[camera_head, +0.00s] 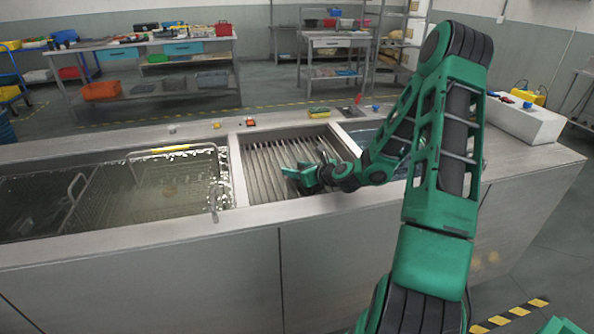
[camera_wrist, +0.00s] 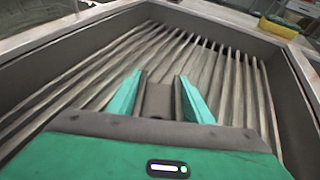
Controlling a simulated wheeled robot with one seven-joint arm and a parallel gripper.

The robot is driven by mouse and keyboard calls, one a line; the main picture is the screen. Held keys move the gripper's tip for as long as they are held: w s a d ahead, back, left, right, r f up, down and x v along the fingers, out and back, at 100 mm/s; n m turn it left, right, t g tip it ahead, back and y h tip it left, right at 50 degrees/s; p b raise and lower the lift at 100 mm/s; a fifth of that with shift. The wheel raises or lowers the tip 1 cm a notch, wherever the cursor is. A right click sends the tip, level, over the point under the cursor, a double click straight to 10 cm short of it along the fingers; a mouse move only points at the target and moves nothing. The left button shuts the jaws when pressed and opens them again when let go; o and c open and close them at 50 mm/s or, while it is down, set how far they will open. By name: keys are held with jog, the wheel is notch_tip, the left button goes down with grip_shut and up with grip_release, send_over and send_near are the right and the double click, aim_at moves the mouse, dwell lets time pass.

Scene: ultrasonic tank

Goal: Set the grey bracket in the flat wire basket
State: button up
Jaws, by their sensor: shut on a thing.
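My gripper (camera_head: 299,173) is over the ribbed middle basin, pointing left in the head view. In the wrist view its two teal fingers (camera_wrist: 160,98) are shut on a small grey-brown block-like part, the grey bracket (camera_wrist: 158,101). The bracket sits between the fingers, above the slats; I cannot make it out in the head view. A wire basket (camera_head: 97,183) with raised handles is in the liquid-filled tank at left; I cannot tell how deep it is. My gripper is to the right of this tank, apart from the basket.
The ribbed basin (camera_head: 240,175) has sloping slats and a raised metal rim. A steel divider separates it from the left tank (camera_head: 228,185). A yellow-green sponge (camera_head: 319,113) lies on the back ledge. A white block (camera_head: 525,118) stands at the counter's right end.

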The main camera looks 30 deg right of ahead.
jog(key=o, duration=1.4)
